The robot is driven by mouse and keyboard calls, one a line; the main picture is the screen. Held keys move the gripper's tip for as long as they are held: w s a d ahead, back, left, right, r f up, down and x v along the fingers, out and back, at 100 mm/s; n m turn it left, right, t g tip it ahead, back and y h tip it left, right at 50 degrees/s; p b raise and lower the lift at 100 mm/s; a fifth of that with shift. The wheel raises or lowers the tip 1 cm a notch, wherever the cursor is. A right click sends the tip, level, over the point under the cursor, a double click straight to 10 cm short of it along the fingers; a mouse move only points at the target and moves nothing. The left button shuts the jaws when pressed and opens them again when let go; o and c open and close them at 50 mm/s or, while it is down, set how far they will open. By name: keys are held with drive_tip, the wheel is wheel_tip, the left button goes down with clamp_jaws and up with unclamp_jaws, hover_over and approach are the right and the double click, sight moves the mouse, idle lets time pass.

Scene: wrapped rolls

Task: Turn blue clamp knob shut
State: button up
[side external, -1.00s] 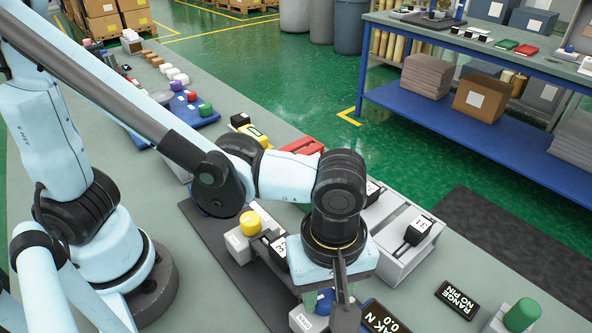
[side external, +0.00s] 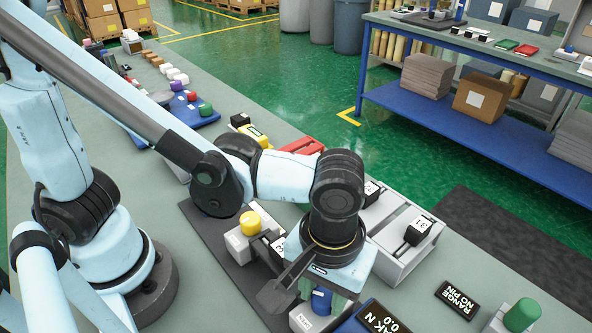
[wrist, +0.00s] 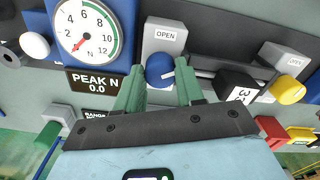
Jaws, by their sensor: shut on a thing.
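The blue clamp knob (wrist: 160,71) sits on a light grey block (wrist: 168,34) with an OPEN label in the wrist view. A pale pointer line shows on its face. My gripper (wrist: 159,68) has its two green fingers on either side of the knob and is shut on it. The side external view shows the knob (side external: 321,301) low under my wrist, partly hidden by the fingers and arm. Its block (side external: 305,318) stands beside it.
A yellow knob (wrist: 291,90) on another OPEN block is at the right of the wrist view. A round force gauge (wrist: 87,28) and PEAK N display (wrist: 92,82) are at left. A black numbered block (wrist: 237,88) sits near the blue knob. A green knob (side external: 521,314) stands far right.

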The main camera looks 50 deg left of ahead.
sight(322, 294)
drive_tip(key=m, duration=1.2)
drive_tip(key=shift+a, duration=0.15)
idle(0.6)
drive_tip(key=o, duration=1)
drive_tip(key=shift+o, duration=0.2)
drive_tip(key=shift+r, duration=0.1)
wheel_tip(322, 294, up, 12)
